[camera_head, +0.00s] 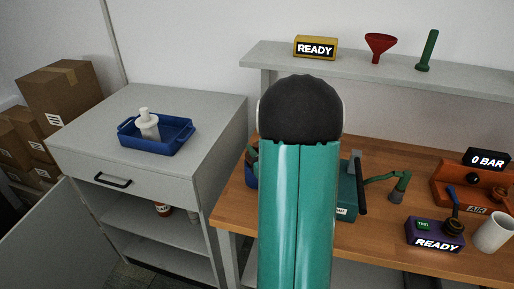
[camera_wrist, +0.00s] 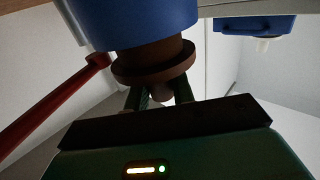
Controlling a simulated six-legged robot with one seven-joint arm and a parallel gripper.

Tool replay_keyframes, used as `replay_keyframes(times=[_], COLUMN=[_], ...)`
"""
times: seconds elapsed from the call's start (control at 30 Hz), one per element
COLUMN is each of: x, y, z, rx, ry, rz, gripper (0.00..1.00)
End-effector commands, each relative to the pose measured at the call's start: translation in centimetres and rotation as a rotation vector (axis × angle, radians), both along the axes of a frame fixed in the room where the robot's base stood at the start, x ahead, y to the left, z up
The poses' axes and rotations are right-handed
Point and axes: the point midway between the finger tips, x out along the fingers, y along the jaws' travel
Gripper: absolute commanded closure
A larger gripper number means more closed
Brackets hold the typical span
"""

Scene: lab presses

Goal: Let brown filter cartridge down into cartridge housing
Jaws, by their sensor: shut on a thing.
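In the wrist view, which is upside down, the brown filter cartridge (camera_wrist: 155,68) shows as a round flange with a narrower body and a small knob. My gripper (camera_wrist: 160,94) is shut on its knob end, one finger on each side. The cartridge's body runs up in the picture to the edge of a blue cylinder (camera_wrist: 140,20), which looks like the cartridge housing. The flange stands apart from the blue edge; how deep the body sits inside cannot be told. In the head view my arm hides the gripper and cartridge; only a blue sliver (camera_head: 251,172) shows beside it.
A red bar (camera_wrist: 55,100) lies close beside the cartridge in the wrist view. On the wooden bench (camera_head: 380,240) stand a teal device (camera_head: 347,190), a purple READY box (camera_head: 433,235), an orange AIR unit (camera_head: 465,187) and a white cup (camera_head: 494,233). A blue tray (camera_head: 170,148) sits on the grey cabinet.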

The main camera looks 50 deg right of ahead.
Motion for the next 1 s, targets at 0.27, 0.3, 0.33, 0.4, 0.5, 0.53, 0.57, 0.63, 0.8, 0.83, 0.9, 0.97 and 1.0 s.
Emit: replay_keyframes(times=[0.27, 0.3, 0.33, 0.4, 0.5, 0.53, 0.57, 0.63, 0.8, 0.83, 0.9, 0.97, 1.0], x=[0.0, 0.0, 0.0, 0.0, 0.0, 0.0, 0.0, 0.0, 0.0, 0.0, 0.0, 0.0, 0.0], y=[0.0, 0.0, 0.0, 0.0, 0.0, 0.0, 0.0, 0.0, 0.0, 0.0, 0.0, 0.0, 0.0], z=[-0.7, -0.8, -0.8, -1.0, -1.2, -1.2, -1.3, -1.5, -1.9, -2.0, -1.9, -1.9, -1.9], rx=[0.0, 0.0, 0.0, 0.0, 0.001, 0.001, 0.001, 0.001, 0.001, 0.001, 0.0, 0.0, 0.0], ry=[0.001, 0.001, 0.001, 0.0, 0.0, 0.0, 0.0, 0.0, 0.001, 0.001, 0.0, 0.0, 0.0], rz=[0.0, 0.0, 0.0, 0.0, 0.0, 0.0, 0.0, 0.0, 0.0, 0.0, 0.0, 0.0, 0.0], gripper=[1.0, 1.0, 1.0, 1.0, 1.0, 1.0, 1.0, 1.0, 1.0, 1.0, 0.64, 0.52, 0.5])
